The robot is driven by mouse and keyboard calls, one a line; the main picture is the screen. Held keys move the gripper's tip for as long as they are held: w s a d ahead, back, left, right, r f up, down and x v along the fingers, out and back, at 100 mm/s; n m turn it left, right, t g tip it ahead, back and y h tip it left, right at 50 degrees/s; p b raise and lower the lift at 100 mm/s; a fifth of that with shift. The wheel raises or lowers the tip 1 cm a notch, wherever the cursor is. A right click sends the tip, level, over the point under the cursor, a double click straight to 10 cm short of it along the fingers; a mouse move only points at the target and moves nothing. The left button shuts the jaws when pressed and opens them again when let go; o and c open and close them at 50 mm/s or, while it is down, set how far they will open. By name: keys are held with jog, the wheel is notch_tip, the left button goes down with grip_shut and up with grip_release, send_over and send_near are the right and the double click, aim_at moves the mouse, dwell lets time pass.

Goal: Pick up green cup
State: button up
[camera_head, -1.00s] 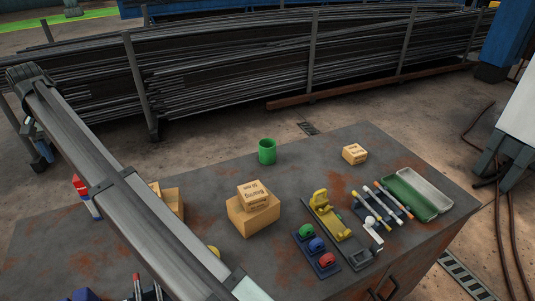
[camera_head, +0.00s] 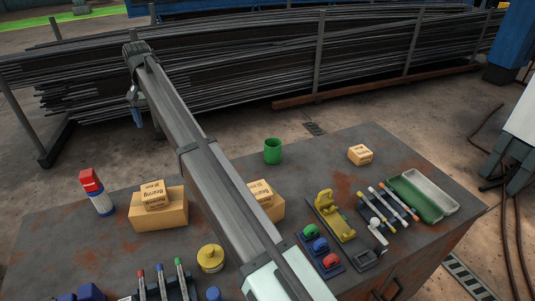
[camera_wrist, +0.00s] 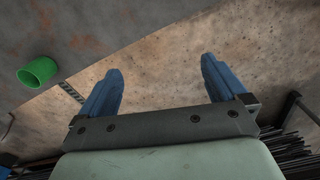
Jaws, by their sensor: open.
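The green cup (camera_head: 272,151) stands upright on the grey, rust-stained table (camera_head: 330,160) near its far edge. It also shows at the left of the wrist view (camera_wrist: 38,72). My gripper (camera_wrist: 160,82) has two blue fingers spread wide apart, with nothing between them. The fingers are over the floor beyond the table edge, to the right of the cup in the wrist view, and not touching it. In the head view my gripper (camera_head: 136,105) is small, at the far end of the arm, left of the cup and mostly hidden behind the arm.
Bearing boxes stand at the left (camera_head: 158,208) and partly behind my arm (camera_head: 268,200). A small box (camera_head: 360,154) lies right of the cup. A red-capped bottle (camera_head: 96,192), yellow container (camera_head: 210,258), pens (camera_head: 393,202) and a green tray (camera_head: 423,196) are also on the table.

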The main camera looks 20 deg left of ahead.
jog(key=w+d+f+m, duration=0.2)
jog(key=w+d, duration=0.9)
jog(key=w, duration=0.1)
jog(key=n, duration=1.1)
send_near(273, 151)
jog(key=w+r, duration=0.1)
jog(key=w, duration=0.2)
jog(key=f+n, duration=0.3)
jog(key=f, duration=0.1)
jog(key=f+n, duration=0.4)
jog(key=f, duration=0.1)
jog(key=a+f+n, duration=0.1)
jog(key=f+n, duration=0.3)
jog(key=shift+f, duration=0.25)
jog(key=shift+c, duration=0.3)
